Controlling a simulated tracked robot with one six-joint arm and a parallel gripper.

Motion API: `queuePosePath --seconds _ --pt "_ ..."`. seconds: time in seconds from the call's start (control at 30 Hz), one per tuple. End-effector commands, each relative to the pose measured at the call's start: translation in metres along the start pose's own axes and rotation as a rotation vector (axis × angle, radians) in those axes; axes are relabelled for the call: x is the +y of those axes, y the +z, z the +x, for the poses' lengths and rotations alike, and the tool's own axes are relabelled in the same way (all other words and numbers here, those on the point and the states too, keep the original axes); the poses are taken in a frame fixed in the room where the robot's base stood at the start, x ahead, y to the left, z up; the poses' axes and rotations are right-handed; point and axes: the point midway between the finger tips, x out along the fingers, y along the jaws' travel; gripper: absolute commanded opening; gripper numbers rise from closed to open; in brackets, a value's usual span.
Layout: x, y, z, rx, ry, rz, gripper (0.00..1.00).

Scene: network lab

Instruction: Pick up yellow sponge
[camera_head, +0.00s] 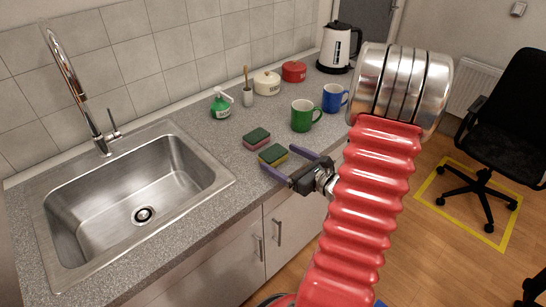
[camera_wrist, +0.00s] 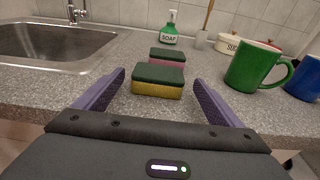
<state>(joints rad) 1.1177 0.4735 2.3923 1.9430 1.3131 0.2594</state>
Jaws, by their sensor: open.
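The yellow sponge (camera_head: 274,157) with a dark green top lies on the grey counter near its front edge. In the wrist view the yellow sponge (camera_wrist: 158,85) lies ahead, roughly midway between the finger lines. My gripper (camera_head: 276,161) is open, with purple fingers pointing at the sponge. In the wrist view the gripper (camera_wrist: 158,82) has its fingers spread on either side, wider than the sponge, and nothing is held. A pink sponge with a green top (camera_head: 257,138) lies just behind the yellow one; it also shows in the wrist view (camera_wrist: 168,56).
A green mug (camera_head: 302,115) and blue mug (camera_head: 334,98) stand to the right. A green soap bottle (camera_head: 221,104), brush holder (camera_head: 248,97), white pot (camera_head: 267,83), red pot (camera_head: 294,71) and kettle (camera_head: 338,47) stand behind. A sink (camera_head: 130,190) is at left.

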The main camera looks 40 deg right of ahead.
Motion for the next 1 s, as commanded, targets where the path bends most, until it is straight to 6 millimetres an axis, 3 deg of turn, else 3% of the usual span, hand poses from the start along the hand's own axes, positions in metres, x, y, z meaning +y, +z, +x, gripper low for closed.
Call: queuePosePath --seconds 0.4,1.0 --pt "0.003 -0.001 0.043 0.001 0.002 0.0 0.89" --pt "0.003 -0.001 0.044 0.0 0.001 0.0 0.87"
